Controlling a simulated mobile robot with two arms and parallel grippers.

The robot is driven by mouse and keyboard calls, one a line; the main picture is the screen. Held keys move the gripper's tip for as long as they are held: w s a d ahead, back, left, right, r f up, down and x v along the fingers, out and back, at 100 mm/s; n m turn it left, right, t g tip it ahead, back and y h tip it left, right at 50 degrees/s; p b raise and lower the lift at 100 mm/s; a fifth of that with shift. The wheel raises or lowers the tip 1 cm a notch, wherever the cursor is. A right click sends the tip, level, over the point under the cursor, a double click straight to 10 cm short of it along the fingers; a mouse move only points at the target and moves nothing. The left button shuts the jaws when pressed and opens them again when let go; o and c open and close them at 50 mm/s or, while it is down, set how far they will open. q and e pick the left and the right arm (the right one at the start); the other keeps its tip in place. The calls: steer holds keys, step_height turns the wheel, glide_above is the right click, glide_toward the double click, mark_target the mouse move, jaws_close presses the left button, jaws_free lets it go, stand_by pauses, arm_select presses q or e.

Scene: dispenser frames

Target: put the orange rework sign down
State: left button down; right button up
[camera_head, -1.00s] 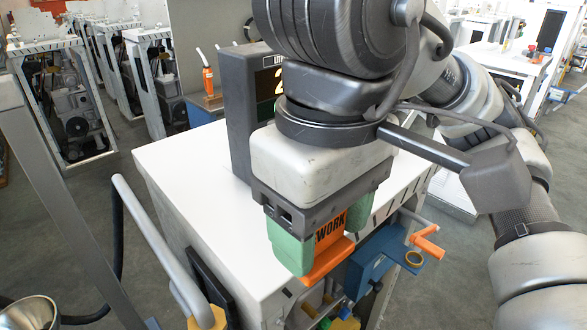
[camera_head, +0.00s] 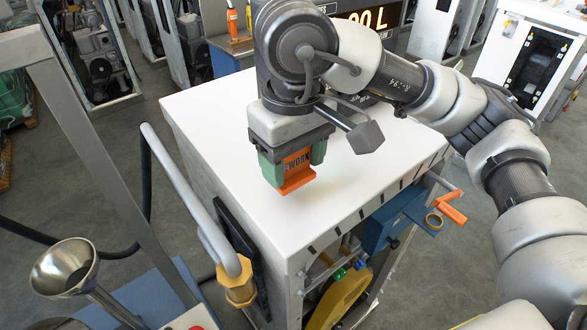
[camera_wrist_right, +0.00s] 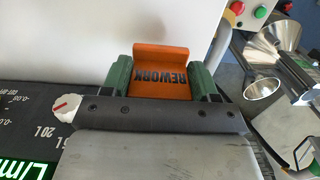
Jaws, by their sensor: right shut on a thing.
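The orange rework sign (camera_head: 297,172) is between the green fingers of my right gripper (camera_head: 291,165), over the white top of the dispenser (camera_head: 235,190). The gripper is shut on it and points down. In the right wrist view, the sign (camera_wrist_right: 162,75) shows its dark REWORK lettering between the two green fingers (camera_wrist_right: 160,80), with its orange foot facing the white top. Whether the foot touches the top or hangs just above it, I cannot tell. My left gripper is not in view.
A dark display box (camera_head: 372,20) with lit digits stands at the back of the top. A metal funnel (camera_head: 65,267) and a grey hose handle (camera_head: 185,190) are at the left. The top's left part is clear.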

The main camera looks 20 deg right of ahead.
mark_target(293, 175)
steer(key=shift+f+p, duration=0.45)
steer(key=shift+f, duration=1.15)
steer(key=shift+s+f+b, duration=0.1)
steer(key=shift+f+b, duration=0.05)
steer(key=shift+b, duration=0.15)
steer(key=o, duration=0.9)
steer(key=shift+o, duration=0.2)
steer(key=shift+r+p, duration=0.35)
steer(key=shift+p, duration=0.1)
step_height(293, 175, up, 12)
steer(key=shift+f+b, duration=0.15)
steer(key=shift+b, duration=0.55)
